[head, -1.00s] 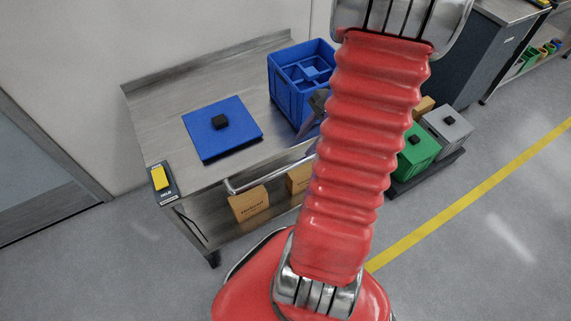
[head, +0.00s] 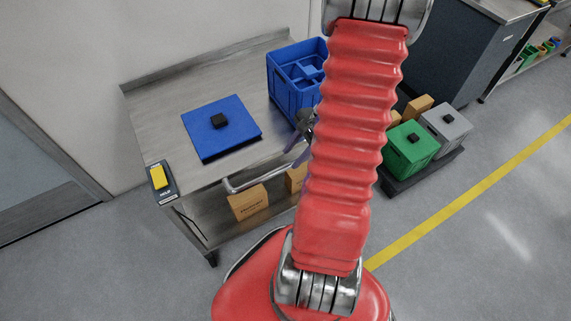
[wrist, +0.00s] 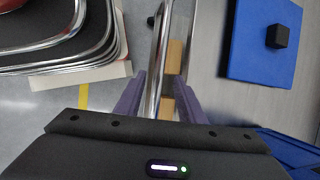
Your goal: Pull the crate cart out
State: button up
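The crate cart (head: 150,100) is a steel table with a lower shelf and a tubular push handle (head: 240,185) along its near side. A blue crate (head: 290,95) with inner compartments stands at its far right. A flat blue lid (head: 235,140) with a black knob lies on its top. In the wrist view, the purple fingers of my gripper (wrist: 159,80) are apart, one on each side of the handle bar (wrist: 158,55). I see no clear contact with the bar. In the head view my arm hides part of the handle and gripper.
A yellow switch block (head: 159,178) sits at the cart's left corner. Cardboard boxes (head: 248,202) are on the lower shelf. Right of my arm, a dark low platform (head: 430,170) carries a green crate (head: 410,148) and a grey crate (head: 446,128). Open floor lies at front left.

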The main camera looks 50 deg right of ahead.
aim_at(284, 167)
jog(key=shift+x, duration=2.95)
jog(key=shift+c, duration=0.4)
grip_shut()
jog(key=shift+a, duration=0.1)
